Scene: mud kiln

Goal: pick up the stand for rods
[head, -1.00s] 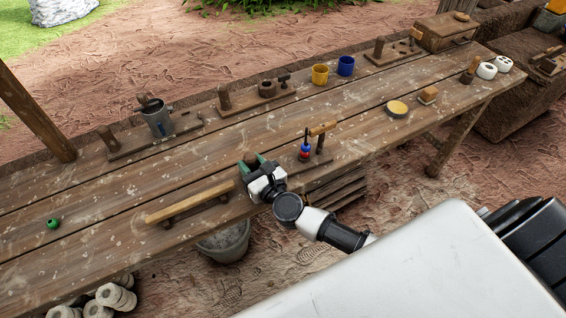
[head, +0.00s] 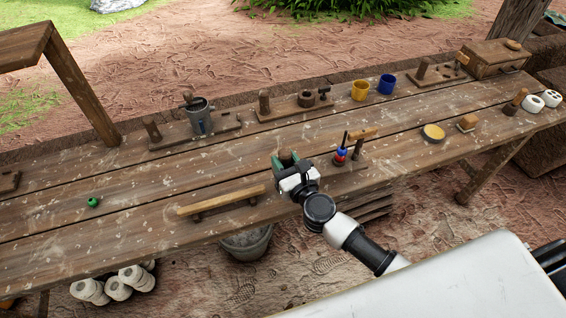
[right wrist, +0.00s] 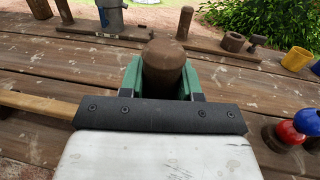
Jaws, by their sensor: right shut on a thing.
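A brown board (head: 352,166) near the table's front edge bears an upright rod with a red bead (head: 340,158) and a blue bead, and a post with a light wooden crosspiece (head: 362,134); this looks like the stand for rods. My right gripper (head: 288,159), with green fingers, is at the board's left end. In the right wrist view it is shut on a round-topped brown wooden post (right wrist: 164,68). The post's lower part is hidden, so I cannot tell if it belongs to the board. My left gripper is not in view.
A wooden bar on feet (head: 222,201) lies left of my gripper, with a green ball (head: 93,202) farther left. Along the back are a grey metal can (head: 199,120), a yellow cup (head: 360,91) and a blue cup (head: 386,84). The table's middle is mostly clear.

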